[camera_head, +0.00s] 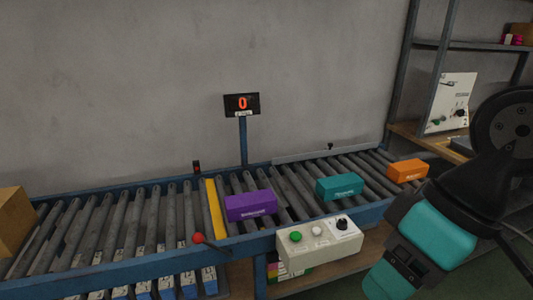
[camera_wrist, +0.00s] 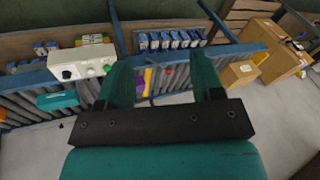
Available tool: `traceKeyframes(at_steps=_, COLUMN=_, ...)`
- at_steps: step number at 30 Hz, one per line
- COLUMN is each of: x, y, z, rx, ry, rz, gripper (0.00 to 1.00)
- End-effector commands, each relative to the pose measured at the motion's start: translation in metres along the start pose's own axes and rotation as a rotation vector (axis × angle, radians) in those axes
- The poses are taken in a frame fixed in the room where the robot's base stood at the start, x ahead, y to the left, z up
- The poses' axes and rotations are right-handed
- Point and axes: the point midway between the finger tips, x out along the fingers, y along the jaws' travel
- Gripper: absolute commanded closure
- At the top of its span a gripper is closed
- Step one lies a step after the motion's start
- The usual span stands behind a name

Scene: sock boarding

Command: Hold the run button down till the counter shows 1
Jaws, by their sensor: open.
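The counter (camera_head: 242,104) is a dark display on a blue post behind the conveyor and shows an orange 0. The pale control box (camera_head: 318,246) on the conveyor's front edge carries a green button (camera_head: 295,236), a white button (camera_head: 317,231) and a black knob (camera_head: 342,224). No readable label shows which is the run button. The box also shows at upper left in the wrist view (camera_wrist: 82,58). My gripper (camera_wrist: 163,78) is open and empty, its teal fingers apart. In the head view it is right of the box, touching no button.
Purple (camera_head: 250,205), teal (camera_head: 339,186) and orange (camera_head: 407,170) boxes lie on the rollers. A yellow strip (camera_head: 213,208) crosses the conveyor. A red ball-topped lever (camera_head: 198,238) stands at the front rail. A cardboard box (camera_head: 14,230) is at far left; shelving stands at right.

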Motion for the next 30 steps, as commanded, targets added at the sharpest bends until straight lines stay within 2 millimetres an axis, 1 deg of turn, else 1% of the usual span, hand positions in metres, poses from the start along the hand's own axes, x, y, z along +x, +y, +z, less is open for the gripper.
traceKeyframes(at_steps=25, x=0.0000, y=0.0000, z=0.0000, rx=0.000, ry=0.000, rz=0.000, gripper=0.40)
traceKeyframes(at_steps=26, x=0.0000, y=0.0000, z=0.0000, rx=0.000, ry=0.000, rz=0.000, gripper=0.44)
traceKeyframes(at_steps=27, x=0.0000, y=0.0000, z=0.0000, rx=0.000, ry=0.000, rz=0.000, gripper=0.53)
traceKeyframes(at_steps=29, x=0.0000, y=0.0000, z=0.0000, rx=0.000, ry=0.000, rz=0.000, gripper=0.67)
traceKeyframes(at_steps=30, x=0.0000, y=0.0000, z=0.0000, rx=0.000, ry=0.000, rz=0.000, gripper=0.76)
